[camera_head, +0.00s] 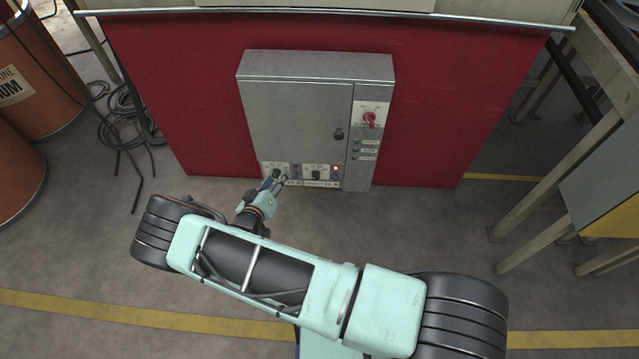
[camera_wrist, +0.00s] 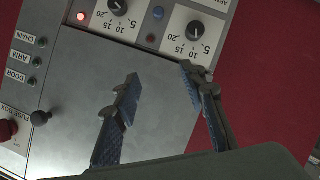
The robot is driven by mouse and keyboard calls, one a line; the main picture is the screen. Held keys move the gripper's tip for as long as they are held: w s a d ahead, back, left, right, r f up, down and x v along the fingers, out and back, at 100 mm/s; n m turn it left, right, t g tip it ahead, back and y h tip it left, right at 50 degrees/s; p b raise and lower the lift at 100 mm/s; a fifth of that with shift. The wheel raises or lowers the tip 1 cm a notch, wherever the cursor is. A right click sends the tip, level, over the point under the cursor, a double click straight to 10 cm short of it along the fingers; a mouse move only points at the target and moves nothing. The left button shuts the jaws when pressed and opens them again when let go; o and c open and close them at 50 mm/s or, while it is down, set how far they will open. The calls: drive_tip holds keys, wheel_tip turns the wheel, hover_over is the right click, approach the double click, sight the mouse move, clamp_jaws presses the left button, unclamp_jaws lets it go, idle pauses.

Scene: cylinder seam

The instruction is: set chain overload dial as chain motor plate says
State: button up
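The grey control cabinet (camera_head: 295,115) has two black dials along its bottom edge, the left dial (camera_head: 276,172) and right dial (camera_head: 315,174). In the wrist view the picture is turned over, and the left dial (camera_wrist: 196,29) has a white scale with 5, 10, 15 and 20 and a partly cut label starting "ARM". The right dial (camera_wrist: 118,6) is cut by the top edge, its label out of frame. My gripper (camera_head: 283,180) is at the cabinet's bottom near the left dial. Its fingers (camera_wrist: 160,72) are apart, empty, and touch neither dial. I cannot make out a chain motor plate.
A lit red lamp (camera_wrist: 81,16) and a blue button (camera_wrist: 158,13) sit beside the dials. The cabinet also carries a red rotary switch (camera_head: 370,119), a black door knob (camera_head: 338,134) and small lamps labelled CHAIN, ARM and DOOR (camera_wrist: 38,60). Orange drums (camera_head: 35,75) and cables stand left.

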drive_tip(key=n+h+b, duration=0.1)
drive_tip(key=h, duration=0.1)
approach(315, 178)
drive_tip(key=s, duration=0.2)
drive_tip(key=shift+t, duration=0.4)
drive_tip(key=b+x, duration=0.1)
drive_tip(key=x, duration=0.2)
drive_tip(key=b+x, duration=0.1)
drive_tip(key=x, duration=0.2)
drive_tip(key=b+x, duration=0.1)
drive_tip(key=x, duration=0.3)
drive_tip(key=shift+w+a+f, duration=0.1)
drive_tip(key=shift+a+f, duration=0.1)
drive_tip(key=shift+a, duration=0.1)
drive_tip(key=shift+w+d, duration=0.1)
drive_tip(key=shift+w, duration=0.35)
clamp_jaws()
